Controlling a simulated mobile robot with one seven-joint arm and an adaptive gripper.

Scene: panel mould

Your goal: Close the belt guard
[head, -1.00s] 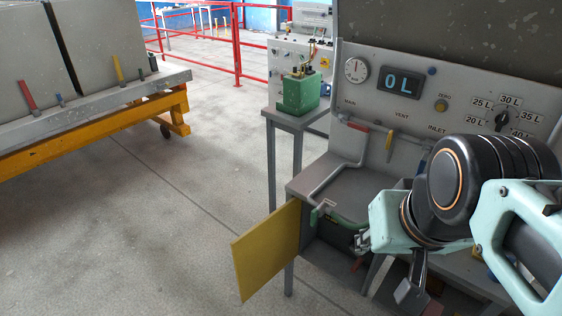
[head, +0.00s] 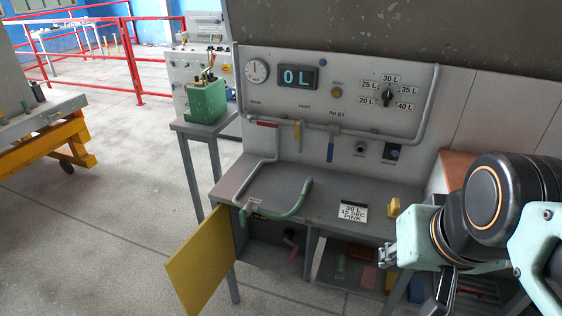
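A yellow panel (head: 200,262), which looks like the belt guard, hangs at the left front of the grey bench. It stands swung open, sticking out to the left of the lower compartment. The compartment (head: 272,240) behind it is open to view, with a small reddish-brown part in it. My gripper (head: 389,256) is at the right of the head view, in front of the bench and well to the right of the panel, apart from it. Its fingertips are small and seen from the side, so the opening between them cannot be made out.
A green hose (head: 295,207) and a label card (head: 353,212) lie on the bench top. Coloured blocks sit in the lower right compartment. A side table with a green box (head: 207,102) stands behind left. Floor left of the panel (head: 95,225) is clear.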

